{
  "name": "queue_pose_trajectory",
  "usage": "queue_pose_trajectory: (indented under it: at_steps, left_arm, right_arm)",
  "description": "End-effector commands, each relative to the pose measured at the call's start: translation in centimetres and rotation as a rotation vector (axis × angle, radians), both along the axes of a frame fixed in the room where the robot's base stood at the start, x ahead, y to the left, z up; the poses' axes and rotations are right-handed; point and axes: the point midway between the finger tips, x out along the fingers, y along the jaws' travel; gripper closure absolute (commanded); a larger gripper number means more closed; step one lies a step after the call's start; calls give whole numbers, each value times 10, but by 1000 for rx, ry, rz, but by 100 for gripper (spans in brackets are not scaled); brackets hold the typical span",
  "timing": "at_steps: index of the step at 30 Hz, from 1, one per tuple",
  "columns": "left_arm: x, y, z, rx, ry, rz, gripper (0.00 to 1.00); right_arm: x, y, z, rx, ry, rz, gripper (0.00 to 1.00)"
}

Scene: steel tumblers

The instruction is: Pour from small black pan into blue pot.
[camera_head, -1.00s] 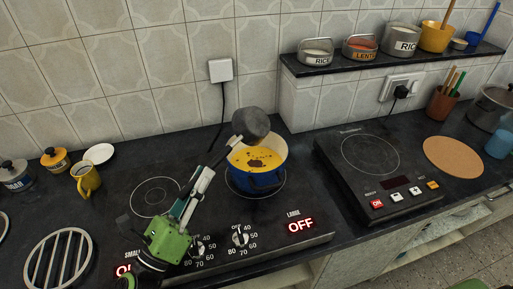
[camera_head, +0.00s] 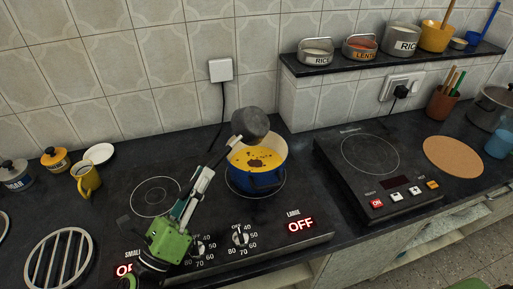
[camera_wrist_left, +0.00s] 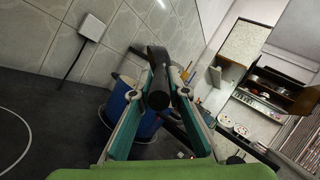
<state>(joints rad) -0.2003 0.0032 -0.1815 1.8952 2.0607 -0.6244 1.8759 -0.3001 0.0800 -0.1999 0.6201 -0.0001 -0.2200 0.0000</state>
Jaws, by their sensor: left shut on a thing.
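The small black pan (camera_head: 250,124) is tipped over the back left rim of the blue pot (camera_head: 262,181), its underside towards the camera. My left gripper (camera_head: 207,173) is shut on the pan's handle; in the left wrist view the dark handle (camera_wrist_left: 158,97) sits between the fingers. The pot stands on the large hob plate. Its yellow inside shows yellow contents with dark brown patches. The pot's blue wall also shows behind the fingers in the left wrist view (camera_wrist_left: 117,98). The pan's inside is hidden. My right gripper is not in view.
A black induction hob (camera_head: 370,165) stands right of the pot, with a round cork mat (camera_head: 453,156) beyond it. A shelf (camera_head: 390,58) with tins is at the back right. A yellow mug (camera_head: 88,181) and a metal trivet (camera_head: 58,259) are at the left.

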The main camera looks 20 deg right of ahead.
Motion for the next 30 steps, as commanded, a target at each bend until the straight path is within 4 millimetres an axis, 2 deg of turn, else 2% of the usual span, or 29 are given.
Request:
queue_pose_trajectory:
  at_steps: [6,10,17,30]
  left_arm:
    - [0,0,2,17,-22,-1,100]
    - [-6,-7,20,282,-273,0,100]
    - [-9,-9,23,342,-325,3,100]
    - [-28,-30,39,756,-709,6,100]
  right_arm:
    - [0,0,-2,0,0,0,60]
    - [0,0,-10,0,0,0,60]
    - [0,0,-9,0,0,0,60]
    - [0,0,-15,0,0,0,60]
